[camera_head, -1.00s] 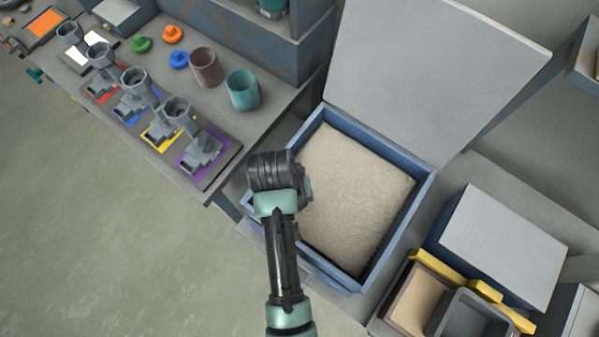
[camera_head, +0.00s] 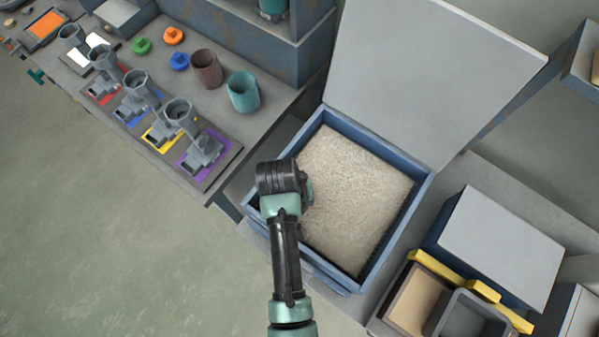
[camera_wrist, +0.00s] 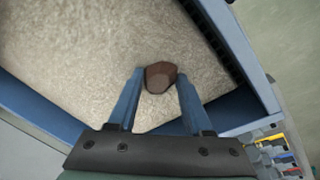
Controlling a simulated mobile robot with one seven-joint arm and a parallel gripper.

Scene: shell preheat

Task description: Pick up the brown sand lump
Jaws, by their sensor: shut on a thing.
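The brown sand lump (camera_wrist: 161,74) is a small, dark, faceted piece in the middle of the wrist view. My gripper (camera_wrist: 159,82) has its two blue fingers on either side of the lump, shut on it. Behind the lump is the pale sand in the blue-walled box (camera_head: 408,226). I cannot tell whether the lump still touches the sand. In the head view my wrist covers the lump and the fingertips, over the left side of the box.
The box's grey lid (camera_head: 430,75) stands open at the back. Left are a teal cup (camera_head: 243,92), a brown cup (camera_head: 206,68) and several grey stands on coloured plates. A blue case (camera_head: 500,240) and open trays with yellow edges stand to the right.

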